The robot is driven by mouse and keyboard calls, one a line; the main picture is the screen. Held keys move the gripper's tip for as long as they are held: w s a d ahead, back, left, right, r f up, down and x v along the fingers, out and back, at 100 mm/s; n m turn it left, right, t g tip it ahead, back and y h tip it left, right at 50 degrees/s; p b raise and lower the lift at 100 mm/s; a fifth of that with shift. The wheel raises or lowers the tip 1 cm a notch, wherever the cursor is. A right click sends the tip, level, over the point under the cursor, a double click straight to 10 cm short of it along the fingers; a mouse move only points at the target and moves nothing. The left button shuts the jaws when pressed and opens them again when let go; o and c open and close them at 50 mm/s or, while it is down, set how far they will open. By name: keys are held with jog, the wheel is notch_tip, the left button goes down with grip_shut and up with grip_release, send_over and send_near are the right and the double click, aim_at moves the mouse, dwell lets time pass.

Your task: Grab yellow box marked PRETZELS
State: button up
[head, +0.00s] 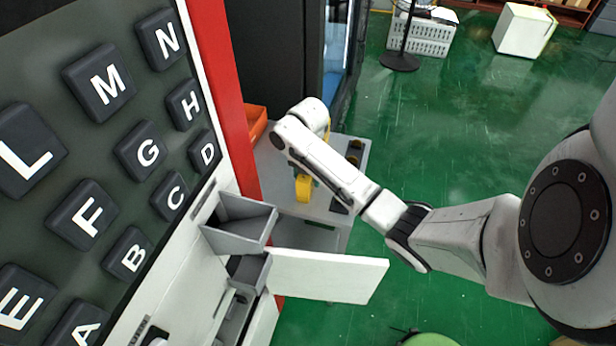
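I see no box on which the word PRETZELS can be read. A small yellow object (303,188) is on the grey table beside the vending machine, partly behind my arm. It is too small to tell what it is or whether it bears a label. My white arm reaches in from the right, over the table, and its far end bends near the orange bin. My gripper is hidden behind the arm, so its fingers and anything between them do not show.
The vending machine (225,100) with large lettered keys fills the left. Its grey drawer (240,222) and a white flap (325,276) stick out below. An orange bin (254,125) and dark items share the grey table (323,205). Green floor (440,110) is open beyond my arm.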

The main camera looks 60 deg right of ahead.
jog(key=c, duration=0.7)
jog(key=shift+r, duration=0.1)
